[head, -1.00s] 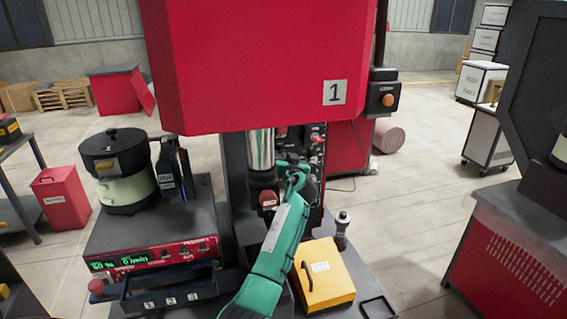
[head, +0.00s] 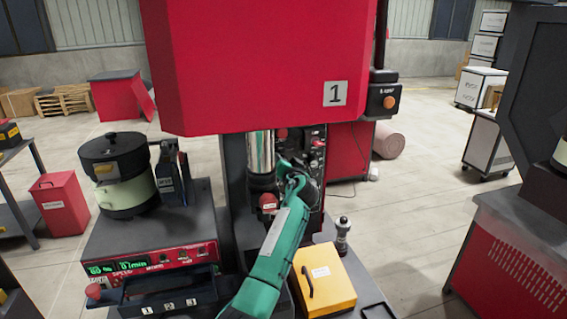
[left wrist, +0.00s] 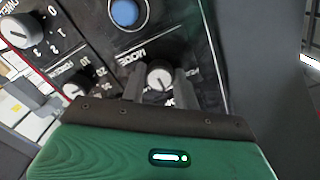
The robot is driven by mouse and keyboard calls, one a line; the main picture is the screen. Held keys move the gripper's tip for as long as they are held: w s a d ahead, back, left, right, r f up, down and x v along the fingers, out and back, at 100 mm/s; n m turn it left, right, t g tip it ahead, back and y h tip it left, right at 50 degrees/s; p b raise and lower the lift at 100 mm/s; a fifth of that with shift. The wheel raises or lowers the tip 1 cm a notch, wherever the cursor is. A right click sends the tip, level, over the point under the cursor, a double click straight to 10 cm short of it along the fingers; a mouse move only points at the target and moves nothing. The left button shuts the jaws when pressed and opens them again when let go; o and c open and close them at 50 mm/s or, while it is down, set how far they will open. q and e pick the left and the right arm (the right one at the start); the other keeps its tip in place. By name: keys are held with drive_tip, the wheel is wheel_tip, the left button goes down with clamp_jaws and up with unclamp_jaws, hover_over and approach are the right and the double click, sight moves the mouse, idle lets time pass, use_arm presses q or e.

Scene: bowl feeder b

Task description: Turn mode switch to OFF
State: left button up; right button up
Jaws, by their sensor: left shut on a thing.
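The mode switch (left wrist: 160,76) is a small pale-faced knob beside the word MODE on a dark control panel (left wrist: 185,40) in the left wrist view. My left gripper (left wrist: 160,88) has one finger on each side of the knob and is shut on it. The fingers hide part of the printing around the knob, so I cannot tell its setting. In the head view my green left arm reaches the panel of the red machine, and the gripper (head: 291,167) hides the switch there. My right gripper is in neither view.
Close to the switch are a blue button (left wrist: 124,12), a numbered dial (left wrist: 76,86) and a larger knob (left wrist: 16,30). In the head view a yellow box (head: 328,283) stands right of my arm, with a dark cylindrical fitting (head: 342,235) behind it. A bowl feeder (head: 120,178) stands left.

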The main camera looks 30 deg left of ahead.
use_arm(q)
drive_tip(key=o, duration=1)
drive_tip(key=shift+c, duration=0.2)
drive_tip(key=shift+d, duration=0.15)
drive_tip(key=b+v, duration=0.5)
drive_tip(key=v, duration=0.8)
drive_tip(key=shift+s+d, duration=0.25)
drive_tip(key=shift+d, duration=0.05)
drive_tip(key=shift+r, duration=0.1)
